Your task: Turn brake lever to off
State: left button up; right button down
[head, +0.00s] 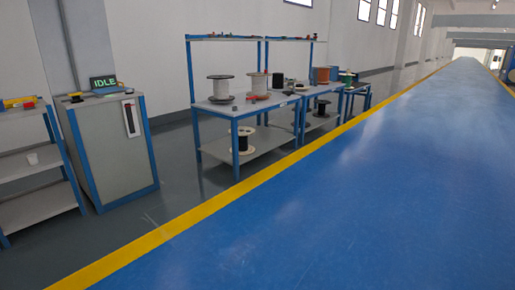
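A grey cabinet (97,150) with blue edges stands at the left in the head view. An upright plate with a dark slot-like part (131,118) is on the cabinet's front face. It may be the brake lever, but it is too small to tell, and its position cannot be read. No other lever is clear in view. Neither of my grippers is in view.
A grey shelf (40,156) stands left of the cabinet. Blue-framed benches (235,108) with cable spools, such as a white one (221,88), stand right of it. A yellow line (200,215) borders the wide, clear blue floor (330,210).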

aim_at(253, 98)
jog(key=i, duration=3.1)
jog(key=i+u, duration=0.2)
jog(key=i, duration=0.3)
jog(key=i+l+u, duration=0.2)
jog(key=i, duration=0.35)
jog(key=i+l+u, duration=0.2)
jog(key=i, duration=0.3)
jog(key=i+l+u, duration=0.9)
jog(key=i+l, duration=0.05)
